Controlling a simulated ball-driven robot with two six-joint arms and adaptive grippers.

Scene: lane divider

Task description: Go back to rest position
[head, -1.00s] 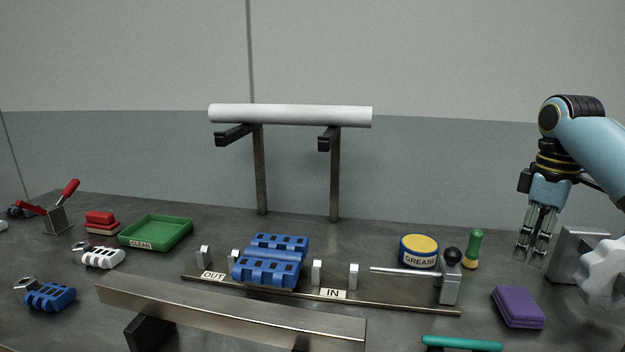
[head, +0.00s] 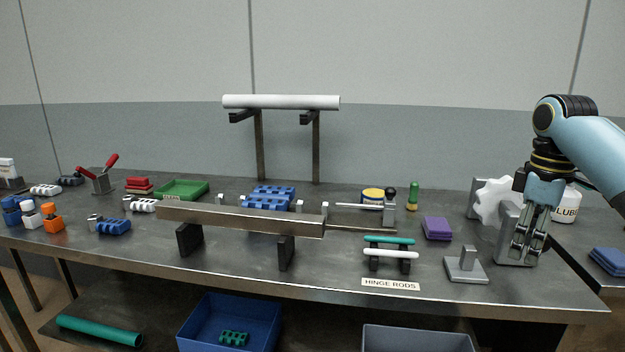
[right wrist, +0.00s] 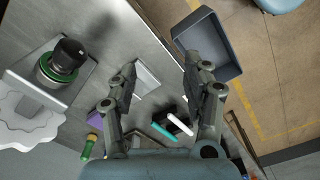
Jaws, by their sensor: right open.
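My right gripper (head: 527,252) is at the right end of the bench in the head view, in front of a grey metal stand with a white toothed wheel (head: 494,202). In the right wrist view the right gripper (right wrist: 158,78) has its two fingers wide apart with nothing between them. It points down past the bench's front edge, with the bench and floor below. My left gripper does not show in either view.
The bench (head: 330,265) holds a rod stand with teal (head: 389,240) and white rods, a small grey block (head: 466,265), a purple pad (head: 437,228) and blue hinge pieces (head: 268,197). A grey bin (right wrist: 207,45) and a blue bin (head: 230,325) sit below the bench.

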